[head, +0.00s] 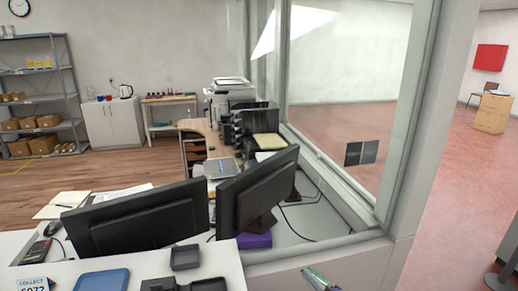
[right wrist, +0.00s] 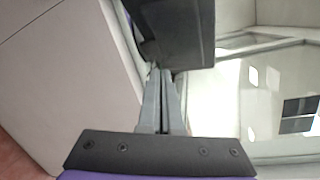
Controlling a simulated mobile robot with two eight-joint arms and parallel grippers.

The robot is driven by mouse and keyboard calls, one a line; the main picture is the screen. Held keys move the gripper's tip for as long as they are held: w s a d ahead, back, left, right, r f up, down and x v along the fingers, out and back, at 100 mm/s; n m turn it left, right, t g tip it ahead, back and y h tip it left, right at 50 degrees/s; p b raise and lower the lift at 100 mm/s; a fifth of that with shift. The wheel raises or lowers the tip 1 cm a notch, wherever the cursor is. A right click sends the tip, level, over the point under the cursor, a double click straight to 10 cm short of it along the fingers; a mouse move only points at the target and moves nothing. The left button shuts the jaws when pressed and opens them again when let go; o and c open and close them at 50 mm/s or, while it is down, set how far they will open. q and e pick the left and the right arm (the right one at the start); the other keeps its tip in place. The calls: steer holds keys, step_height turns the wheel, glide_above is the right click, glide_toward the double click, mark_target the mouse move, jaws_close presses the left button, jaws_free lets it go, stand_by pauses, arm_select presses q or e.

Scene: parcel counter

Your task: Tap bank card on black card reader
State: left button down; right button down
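My right gripper (head: 320,279) shows small at the bottom of the head view, in front of the counter's right end. Its fingers look shut in the right wrist view (right wrist: 160,100). A thin green-edged piece, seemingly the bank card (head: 316,272), shows at its fingertips, mostly hidden and nearly edge-on. On the white front counter stand a dark block (head: 185,257) and another dark item (head: 158,285), cut by the frame's bottom edge. One may be the black card reader; I cannot tell which. My left gripper is not in view.
A blue tray (head: 101,281) and a "COLLECT" sign (head: 33,284) are on the front counter (head: 222,262). Two black monitors (head: 140,222) (head: 258,190) stand behind it. A glass partition frame (head: 420,120) rises at the right.

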steer(key=d, duration=0.2)
steer(key=d+h, duration=0.1)
steer(key=shift+s+d+f+m+t, duration=0.2)
steer(key=shift+s+f+m+t, duration=0.1)
steer(key=shift+m, duration=0.1)
